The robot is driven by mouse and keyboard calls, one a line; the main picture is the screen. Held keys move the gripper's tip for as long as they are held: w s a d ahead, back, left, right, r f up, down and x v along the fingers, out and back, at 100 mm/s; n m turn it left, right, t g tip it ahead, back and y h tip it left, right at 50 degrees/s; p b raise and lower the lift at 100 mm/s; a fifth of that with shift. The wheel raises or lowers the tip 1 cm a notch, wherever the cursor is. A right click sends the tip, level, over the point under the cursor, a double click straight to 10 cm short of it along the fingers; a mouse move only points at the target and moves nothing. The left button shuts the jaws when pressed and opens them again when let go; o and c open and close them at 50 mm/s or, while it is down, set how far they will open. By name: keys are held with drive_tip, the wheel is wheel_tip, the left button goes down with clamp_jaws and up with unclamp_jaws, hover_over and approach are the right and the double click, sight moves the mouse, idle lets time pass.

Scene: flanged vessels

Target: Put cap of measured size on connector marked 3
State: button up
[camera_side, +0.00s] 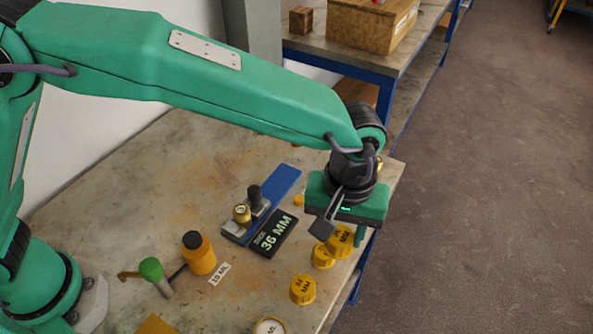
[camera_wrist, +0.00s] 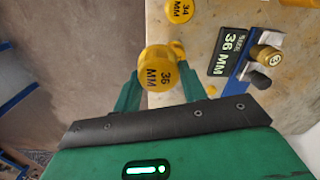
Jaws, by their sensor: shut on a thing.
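My gripper (camera_wrist: 158,88) points down near the table's right edge. Its green fingers are shut on a yellow cap marked 36 MM (camera_wrist: 158,76), which also shows below the gripper in the side view (camera_side: 340,241). I cannot tell whether it touches the table. A black display (camera_side: 272,235) reads SIZE 36 MM; it also shows in the wrist view (camera_wrist: 232,50). Another yellow cap (camera_side: 322,257) stands close by, and one more (camera_side: 303,290) is nearer the front. The wrist view shows a cap marked 34 MM (camera_wrist: 180,10).
A blue rail (camera_side: 280,187) carries a brass round piece (camera_side: 241,213) and a black knob. A yellow bottle (camera_side: 199,254), a green-topped valve (camera_side: 152,270) and a 10 ML label (camera_side: 218,273) are to the left. The table's right edge is close to my gripper.

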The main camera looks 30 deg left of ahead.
drive_tip(key=w+a+n, duration=0.1)
drive_tip(key=w+a, duration=0.1)
drive_tip(key=a, duration=0.8)
drive_tip(key=n, duration=0.2)
hover_over(240, 207)
drive_tip(key=shift+r, duration=0.15)
drive_tip(key=shift+d+f, duration=0.1)
drive_tip(key=shift+f, duration=0.1)
drive_tip(key=shift+f, duration=2.05)
drive_tip(key=shift+f, duration=1.05)
idle(0.7)
drive_tip(key=o, duration=1)
drive_tip(key=shift+o, duration=0.2)
